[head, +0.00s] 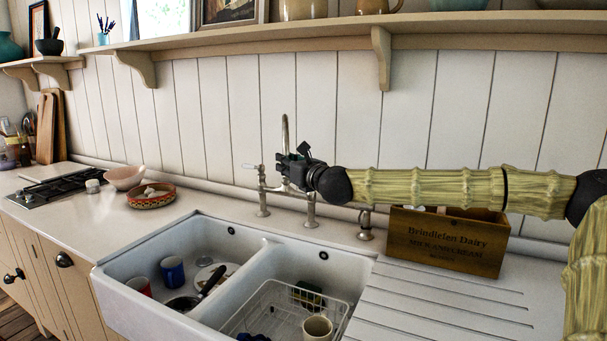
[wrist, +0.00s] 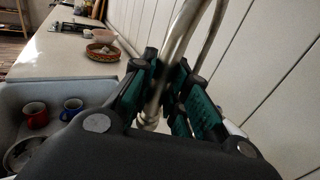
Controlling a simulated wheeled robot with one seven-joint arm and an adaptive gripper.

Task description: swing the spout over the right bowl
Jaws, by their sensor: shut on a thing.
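The tap is a bridge tap with a tall metal spout (head: 285,130) behind the double sink. In the wrist view the curved spout tube (wrist: 182,38) passes between the green-padded fingers of my gripper (wrist: 167,95), which is shut on it. In the head view my gripper (head: 290,164) reaches in from the right and covers part of the spout. The spout's outlet is hidden, so I cannot tell which bowl it points at. The right bowl (head: 344,262) holds a white wire rack with a cream mug. The left bowl (head: 140,270) is beside it, past a divider.
The left bowl contains a red mug (head: 138,286), a blue mug (head: 172,270) and a pan (head: 184,303). A wooden crate (head: 450,246) stands right of the tap, below my arm. A shelf (head: 330,32) runs above. The counter left of the sink is partly clear.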

